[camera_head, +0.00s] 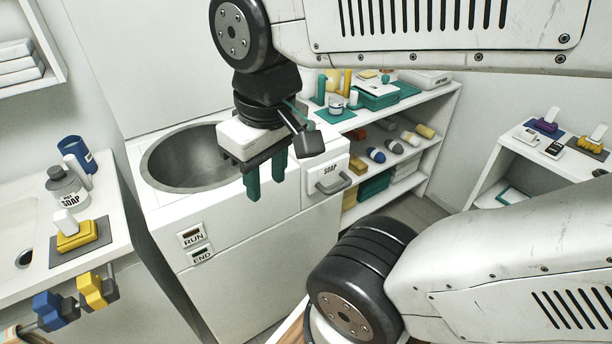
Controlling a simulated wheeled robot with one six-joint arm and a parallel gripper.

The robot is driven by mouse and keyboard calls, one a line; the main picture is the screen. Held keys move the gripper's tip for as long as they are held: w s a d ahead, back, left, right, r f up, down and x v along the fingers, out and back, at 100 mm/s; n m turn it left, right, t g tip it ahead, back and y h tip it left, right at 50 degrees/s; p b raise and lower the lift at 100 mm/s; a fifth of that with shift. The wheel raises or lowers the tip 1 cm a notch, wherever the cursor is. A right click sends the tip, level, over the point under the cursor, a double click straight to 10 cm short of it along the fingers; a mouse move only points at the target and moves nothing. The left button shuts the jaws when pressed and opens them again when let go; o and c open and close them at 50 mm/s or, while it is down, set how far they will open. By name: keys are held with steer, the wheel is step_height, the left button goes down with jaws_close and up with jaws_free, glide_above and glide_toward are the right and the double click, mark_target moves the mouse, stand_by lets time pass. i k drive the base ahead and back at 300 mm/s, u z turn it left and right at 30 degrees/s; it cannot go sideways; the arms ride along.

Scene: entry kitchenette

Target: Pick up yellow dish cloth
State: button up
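A yellow cloth-like piece (96,290) hangs on a rail at the front of the left counter, at the lower left. A blue piece (55,310) hangs beside it on the same rail. My gripper (266,178) points down in front of the sink unit, well to the right of the yellow piece and apart from it. Its two teal fingers have a gap between them, with nothing seen in the gap.
The left counter (115,215) holds a soap bottle (68,188), a blue container (77,153) and a yellow block (76,237) on a grey mat. A round basin (185,160) lies behind my gripper. Stocked shelves (440,100) stand behind. My arm covers the right.

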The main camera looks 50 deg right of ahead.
mark_target(356, 166)
steer(key=u, duration=1.65)
steer(key=k, duration=0.9)
steer(key=z, duration=2.7)
